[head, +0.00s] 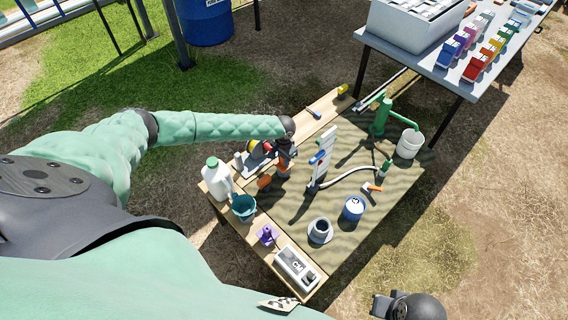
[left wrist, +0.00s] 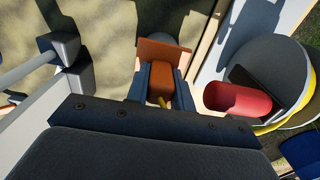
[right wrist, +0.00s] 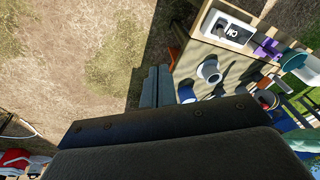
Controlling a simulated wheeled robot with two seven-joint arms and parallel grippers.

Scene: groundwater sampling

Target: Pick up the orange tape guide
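The orange tape guide (left wrist: 170,58), a small block with a wider plate at its far end, is between the fingers of my left gripper (left wrist: 161,82) in the left wrist view. The fingers lie against both its sides with no visible gap, so the gripper looks shut on it. In the head view my left gripper (head: 284,166) is over the left part of the bench, and the guide there is mostly hidden by it. My right gripper (right wrist: 157,85) is away from the guide, its fingers close together and empty.
Beside my left gripper is a reel (head: 254,150) with a red cylinder (left wrist: 238,99). A white board (head: 324,155) stands just right of it. A white jug (head: 216,176), teal bucket (head: 244,208), blue can (head: 353,208) and green pump (head: 381,116) stand around.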

